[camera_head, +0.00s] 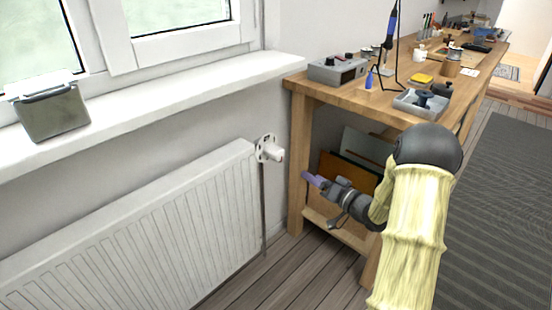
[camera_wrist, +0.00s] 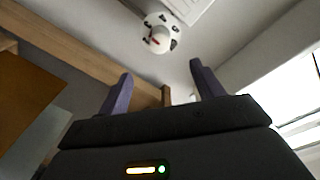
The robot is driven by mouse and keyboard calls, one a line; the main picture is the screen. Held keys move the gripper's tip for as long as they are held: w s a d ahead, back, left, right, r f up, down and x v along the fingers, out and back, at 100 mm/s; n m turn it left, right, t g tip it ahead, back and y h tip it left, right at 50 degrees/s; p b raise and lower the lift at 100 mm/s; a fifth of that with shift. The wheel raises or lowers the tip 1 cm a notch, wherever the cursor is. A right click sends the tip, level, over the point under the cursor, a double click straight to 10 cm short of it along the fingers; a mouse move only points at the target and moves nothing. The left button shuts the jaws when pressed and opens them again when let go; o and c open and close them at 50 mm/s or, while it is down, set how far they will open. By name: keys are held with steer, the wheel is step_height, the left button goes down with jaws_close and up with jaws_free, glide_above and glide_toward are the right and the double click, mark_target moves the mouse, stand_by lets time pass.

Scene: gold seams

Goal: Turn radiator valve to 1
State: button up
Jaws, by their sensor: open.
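The white radiator valve (camera_head: 269,149) sticks out at the upper right end of the white radiator (camera_head: 150,225) in the head view. In the wrist view the valve (camera_wrist: 158,34) shows near the top middle, with dark marks and a small red mark on its face. I cannot read its setting. My gripper (camera_head: 309,179) is to the right of the valve and a little lower, apart from it. In the wrist view its two purple fingers (camera_wrist: 158,88) stand wide apart with nothing between them.
The wooden workbench (camera_head: 297,160) stands right behind my gripper, with its leg near the fingers and boards on its lower shelf. The window sill (camera_head: 170,92) juts out above the radiator and carries a grey box (camera_head: 52,112). A dark mat (camera_head: 500,200) covers the floor at right.

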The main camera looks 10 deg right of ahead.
mark_target(281, 158)
steer(key=b+x, duration=0.5)
steer(key=x, duration=1.1)
steer(key=shift+w, duration=0.15)
steer(key=shift+w+a+b, duration=0.3)
steer(key=shift+w, duration=0.15)
steer(key=c, duration=1)
